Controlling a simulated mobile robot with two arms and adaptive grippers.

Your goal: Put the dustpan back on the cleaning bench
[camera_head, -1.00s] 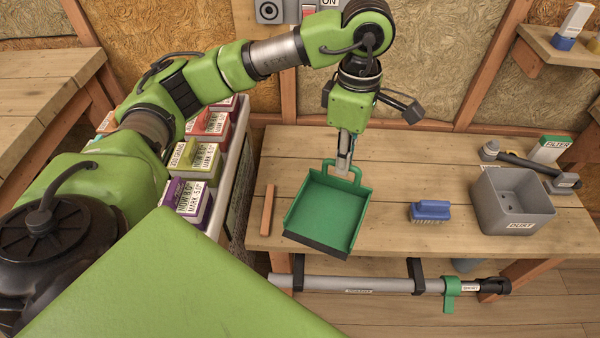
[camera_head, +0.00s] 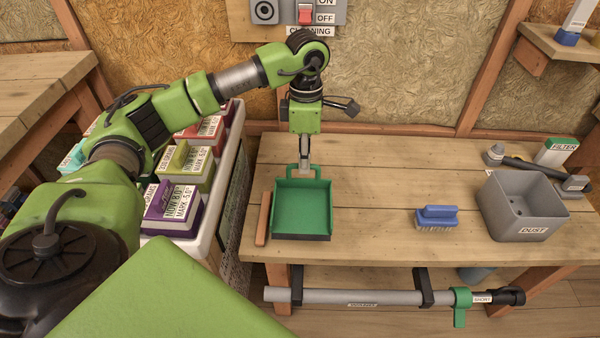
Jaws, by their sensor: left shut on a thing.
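The green dustpan (camera_head: 302,207) is over the left part of the wooden cleaning bench (camera_head: 385,185), its dark front lip toward the bench's front edge. My left gripper (camera_head: 304,170) points down and is shut on the dustpan's handle at the back. I cannot tell whether the pan touches the bench top or hangs just above it. My right gripper is not in view.
A wooden strip (camera_head: 264,218) lies close to the dustpan's left side. A blue brush (camera_head: 437,217), a grey dust bin (camera_head: 522,205) and a filter box (camera_head: 556,151) stand to the right. Labelled boxes (camera_head: 178,205) fill a white cart at left.

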